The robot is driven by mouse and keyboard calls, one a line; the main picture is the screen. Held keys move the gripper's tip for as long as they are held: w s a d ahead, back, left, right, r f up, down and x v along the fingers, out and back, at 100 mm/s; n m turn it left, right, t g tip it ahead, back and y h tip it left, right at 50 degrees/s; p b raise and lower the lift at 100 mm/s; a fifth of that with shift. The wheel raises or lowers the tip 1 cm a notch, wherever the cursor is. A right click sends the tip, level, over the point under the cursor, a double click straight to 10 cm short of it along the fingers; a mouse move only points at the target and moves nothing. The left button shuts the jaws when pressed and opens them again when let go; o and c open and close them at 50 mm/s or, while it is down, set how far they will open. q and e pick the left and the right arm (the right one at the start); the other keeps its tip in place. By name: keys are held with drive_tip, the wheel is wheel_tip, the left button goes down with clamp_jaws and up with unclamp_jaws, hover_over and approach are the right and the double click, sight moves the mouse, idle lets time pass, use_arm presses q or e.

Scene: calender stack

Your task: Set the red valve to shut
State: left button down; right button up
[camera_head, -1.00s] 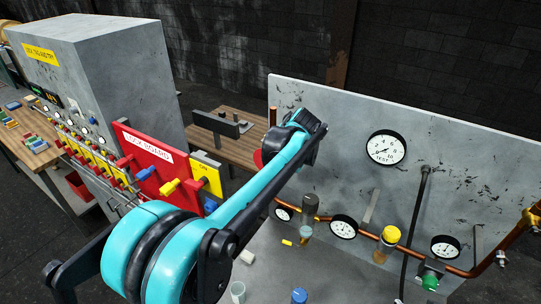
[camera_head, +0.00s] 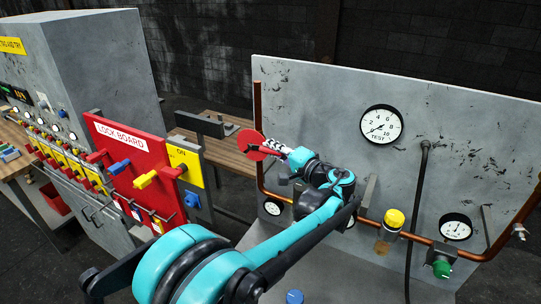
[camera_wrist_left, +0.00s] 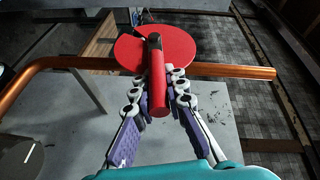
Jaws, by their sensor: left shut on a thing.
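The red valve (camera_head: 247,139) is on the copper pipe at the left edge of the grey test panel. In the left wrist view it shows as a red disc (camera_wrist_left: 128,49) with a red bar handle (camera_wrist_left: 158,98) across its front, pointing towards the camera. My left gripper (camera_head: 271,145) is at the valve's right side in the head view. In the left wrist view its fingers (camera_wrist_left: 156,82) lie on both sides of the handle, shut on it. The fingers hide part of the handle's sides. My right gripper is not in view.
The copper pipe (camera_head: 258,102) rises at the panel's left edge and runs along its lower part. A yellow-capped valve (camera_head: 394,219), a green knob (camera_head: 441,268) and gauges (camera_head: 381,125) are to the right. The red lock board (camera_head: 118,150) stands to the left.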

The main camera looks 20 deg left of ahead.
use_arm(q)
drive_tip(key=shift+f+m+t+y+b, duration=0.4)
drive_tip(key=shift+f+y+b, duration=0.3)
drive_tip(key=shift+b, duration=0.4)
drive_tip(key=shift+r, duration=0.1)
drive_tip(key=c, duration=1.5)
unclamp_jaws()
drive_tip(key=shift+d, duration=0.1)
drive_tip(key=shift+s+d, duration=0.1)
drive_tip(key=v, duration=1.1)
drive_tip(key=shift+s+d, duration=0.25)
drive_tip(key=shift+d, duration=0.05)
